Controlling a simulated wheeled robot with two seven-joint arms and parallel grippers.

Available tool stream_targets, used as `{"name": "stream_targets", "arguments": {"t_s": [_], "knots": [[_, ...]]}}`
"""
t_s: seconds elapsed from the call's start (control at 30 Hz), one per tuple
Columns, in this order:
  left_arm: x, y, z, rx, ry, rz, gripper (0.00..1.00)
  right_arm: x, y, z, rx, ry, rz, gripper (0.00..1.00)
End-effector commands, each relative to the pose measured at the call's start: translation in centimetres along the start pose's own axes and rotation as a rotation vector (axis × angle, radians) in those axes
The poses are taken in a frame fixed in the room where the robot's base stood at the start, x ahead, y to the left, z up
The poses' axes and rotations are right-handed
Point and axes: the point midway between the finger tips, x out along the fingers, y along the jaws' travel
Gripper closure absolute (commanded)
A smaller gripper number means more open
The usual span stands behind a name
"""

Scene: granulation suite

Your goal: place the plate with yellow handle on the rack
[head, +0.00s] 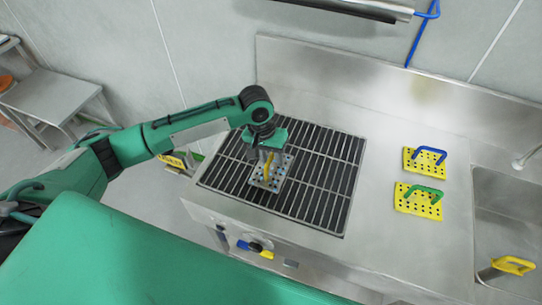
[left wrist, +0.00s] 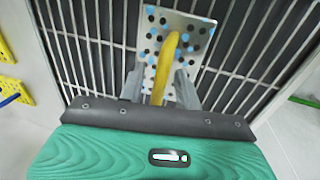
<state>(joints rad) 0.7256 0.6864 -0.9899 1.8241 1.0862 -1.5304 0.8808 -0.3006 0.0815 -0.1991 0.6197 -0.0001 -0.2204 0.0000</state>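The plate with yellow handle (head: 273,178) is pale grey with black and blue dots. It lies on or just over the dark slatted rack (head: 325,170), left of the rack's middle; whether it touches the bars is hard to tell. It also shows in the left wrist view (left wrist: 196,36), with its yellow handle (left wrist: 162,72) arching toward my gripper. My left gripper (head: 267,156) points down over the plate. In the left wrist view its two fingers stand on either side of the handle, with a small gap showing beside it. My right gripper is not in view.
Right of the rack, a yellow plate with a blue handle (head: 424,162) and a yellow plate with a green handle (head: 418,201) lie on the steel counter (head: 385,235). A sink (head: 505,225) is at the far right. A wall rises behind.

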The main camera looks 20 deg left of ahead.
Motion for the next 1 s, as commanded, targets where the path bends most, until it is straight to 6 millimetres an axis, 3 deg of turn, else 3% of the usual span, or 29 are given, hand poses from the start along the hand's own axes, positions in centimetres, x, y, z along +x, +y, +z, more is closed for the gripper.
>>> {"name": "stream_targets", "arguments": {"t_s": [0.17,0.5,0.7,1.0], "knots": [[-1.2,0.0,-0.1,0.000,0.004,0.000,0.66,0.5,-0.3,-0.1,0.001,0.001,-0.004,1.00],[-8.2,0.0,-0.1,0.001,0.004,0.000,0.66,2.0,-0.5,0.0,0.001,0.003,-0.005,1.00],[-11.2,0.0,-0.1,-0.001,0.002,0.000,0.66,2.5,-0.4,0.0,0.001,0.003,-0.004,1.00],[-12.3,0.0,0.0,-0.001,0.000,0.000,0.66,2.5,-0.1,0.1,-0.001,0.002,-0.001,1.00]]}}
